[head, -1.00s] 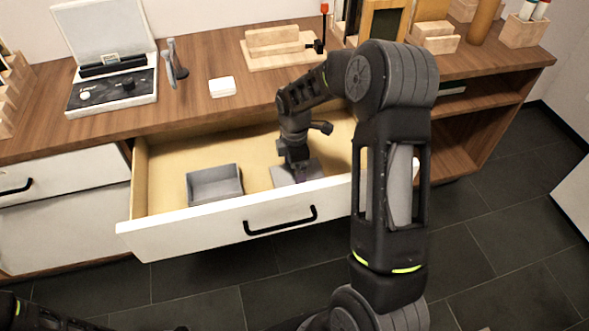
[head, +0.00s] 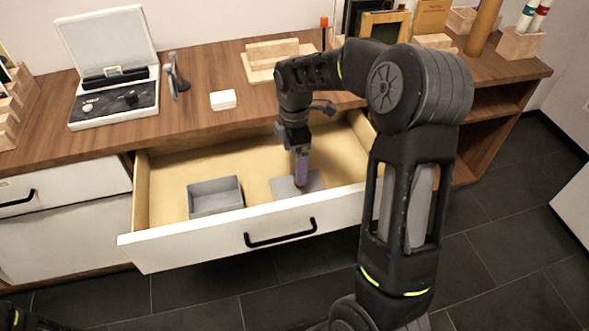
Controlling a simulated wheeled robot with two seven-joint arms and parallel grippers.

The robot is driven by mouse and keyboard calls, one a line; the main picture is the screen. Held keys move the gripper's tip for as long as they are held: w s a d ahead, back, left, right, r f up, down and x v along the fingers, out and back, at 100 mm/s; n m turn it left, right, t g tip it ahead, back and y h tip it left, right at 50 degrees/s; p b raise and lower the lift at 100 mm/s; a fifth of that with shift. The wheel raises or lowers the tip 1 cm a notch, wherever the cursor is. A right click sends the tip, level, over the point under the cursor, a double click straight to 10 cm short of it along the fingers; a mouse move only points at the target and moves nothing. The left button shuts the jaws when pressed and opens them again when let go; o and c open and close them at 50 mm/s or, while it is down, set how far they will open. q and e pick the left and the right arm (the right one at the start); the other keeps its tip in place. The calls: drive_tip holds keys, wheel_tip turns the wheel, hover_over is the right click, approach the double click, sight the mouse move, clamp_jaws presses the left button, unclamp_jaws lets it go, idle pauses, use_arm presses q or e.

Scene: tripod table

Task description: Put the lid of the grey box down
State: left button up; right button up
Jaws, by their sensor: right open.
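An open grey box (head: 215,205) stands in the left part of the pulled-out drawer (head: 165,180). Its flat grey lid (head: 283,187) lies on the drawer floor to the right of the box, apart from it. My right gripper (head: 300,180) points down just above the lid and hides part of it. It is open, with nothing seen between its fingers; whether a fingertip touches the lid cannot be told. Of my left arm only a small dark piece shows at the bottom left edge; its gripper is out of view.
The white drawer front with a black handle (head: 280,233) borders the drawer. On the wooden counter above stand an open case (head: 112,65), a small white box (head: 223,100) and wooden holders (head: 520,42). The drawer floor behind the box is clear.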

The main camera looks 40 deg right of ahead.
drive_tip(key=shift+r, duration=1.2)
